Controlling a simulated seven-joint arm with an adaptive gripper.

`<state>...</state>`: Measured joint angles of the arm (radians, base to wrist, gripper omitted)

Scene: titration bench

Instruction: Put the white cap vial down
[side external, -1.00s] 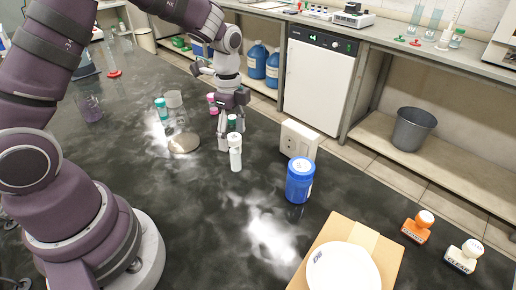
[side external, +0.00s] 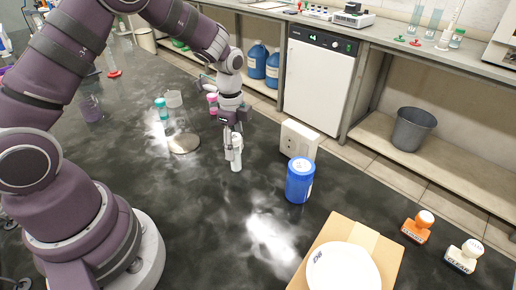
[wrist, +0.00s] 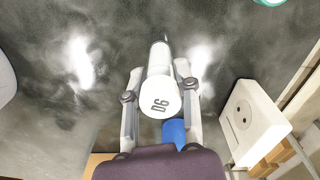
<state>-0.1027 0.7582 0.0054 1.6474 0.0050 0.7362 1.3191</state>
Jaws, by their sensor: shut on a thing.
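The white cap vial (side external: 236,157) is upright in the side view, with its base at or very near the dark bench top; I cannot tell whether it touches. My gripper (side external: 234,143) is around its upper part, pointing down, and shut on it. In the wrist view the vial's white cap (wrist: 160,99) carries dark printed characters, and the vial sits between the two fingers of my gripper (wrist: 158,75).
A blue jar (side external: 300,180) stands to the right of the vial, and a white socket box (side external: 298,139) behind it. A round metal plate (side external: 184,143) and a teal-capped vial (side external: 161,106) are to the left. Bare bench (side external: 190,215) lies in front.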

